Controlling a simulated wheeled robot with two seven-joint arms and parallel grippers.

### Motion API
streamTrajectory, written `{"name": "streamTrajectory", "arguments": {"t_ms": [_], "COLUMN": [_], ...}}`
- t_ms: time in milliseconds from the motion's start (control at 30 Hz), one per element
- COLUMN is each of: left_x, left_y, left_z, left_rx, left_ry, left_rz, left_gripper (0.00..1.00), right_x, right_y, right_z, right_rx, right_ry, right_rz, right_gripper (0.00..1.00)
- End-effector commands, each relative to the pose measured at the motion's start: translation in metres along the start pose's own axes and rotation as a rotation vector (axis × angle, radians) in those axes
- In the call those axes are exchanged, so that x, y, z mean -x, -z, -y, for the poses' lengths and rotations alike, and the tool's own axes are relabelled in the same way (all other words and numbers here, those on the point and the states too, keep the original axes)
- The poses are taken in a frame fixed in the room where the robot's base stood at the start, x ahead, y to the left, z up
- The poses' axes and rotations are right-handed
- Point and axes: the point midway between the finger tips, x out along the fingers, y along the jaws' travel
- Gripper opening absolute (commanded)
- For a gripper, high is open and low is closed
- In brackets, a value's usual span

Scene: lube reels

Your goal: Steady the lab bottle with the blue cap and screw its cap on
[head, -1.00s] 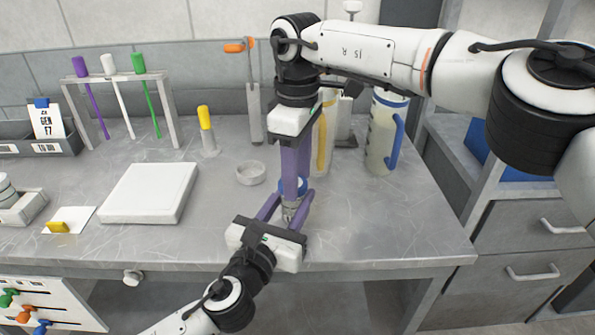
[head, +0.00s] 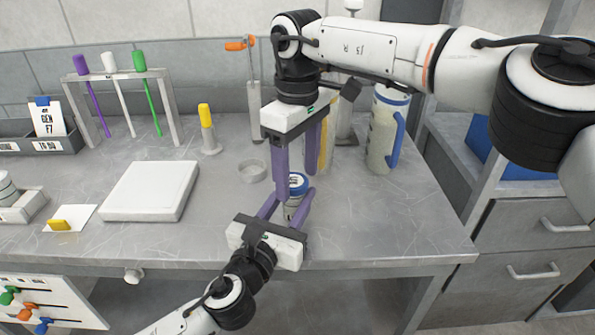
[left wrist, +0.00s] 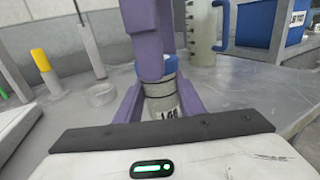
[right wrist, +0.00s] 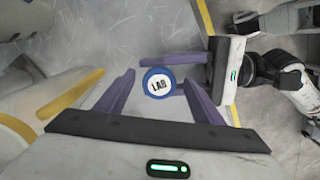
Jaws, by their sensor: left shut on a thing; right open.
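The lab bottle (left wrist: 160,103) stands upright on the bench, with dark bands and a printed label. Its blue cap (right wrist: 159,84), with a white top marked LAB, sits on the bottle's mouth; it also shows in the head view (head: 297,180). I cannot tell how tightly it is seated. My left gripper (head: 285,207) is shut on the bottle's body from the front. My right gripper (head: 297,172) points down over the bottle, open, with its fingers either side of the cap and apart from it. In the left wrist view a right finger hides part of the cap.
A jug with a blue handle (head: 384,135) and a yellow-handled container (head: 327,140) stand behind and right. A shallow round dish (head: 252,171) and a white flat plate (head: 150,191) lie left.

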Motion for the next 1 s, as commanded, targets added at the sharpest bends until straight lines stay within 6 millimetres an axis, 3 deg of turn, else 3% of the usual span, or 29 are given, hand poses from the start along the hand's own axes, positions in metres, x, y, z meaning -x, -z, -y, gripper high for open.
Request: {"name": "streamTrajectory", "arguments": {"t_ms": [333,733,867,1000], "left_x": [0.000,0.000,0.000,0.000], "left_y": [0.001,0.001,0.001,0.001], "left_z": [0.000,0.000,0.000,0.000], "left_rx": [0.000,0.000,0.000,0.000], "left_ry": [0.000,0.000,0.000,0.000], "left_rz": [-0.002,-0.002,-0.002,-0.002], "left_gripper": [0.00,0.00,0.00,0.00], "right_x": [0.041,0.044,0.045,0.047], "right_y": [0.001,0.000,0.001,0.002], "right_z": [0.000,0.000,0.000,0.000], "right_rx": [0.000,0.022,0.136,0.386], "right_ry": [-0.001,0.000,-0.001,-0.004], "right_rz": [-0.002,0.000,-0.002,-0.003], "right_gripper": [0.62,0.65,0.65,0.65]}}
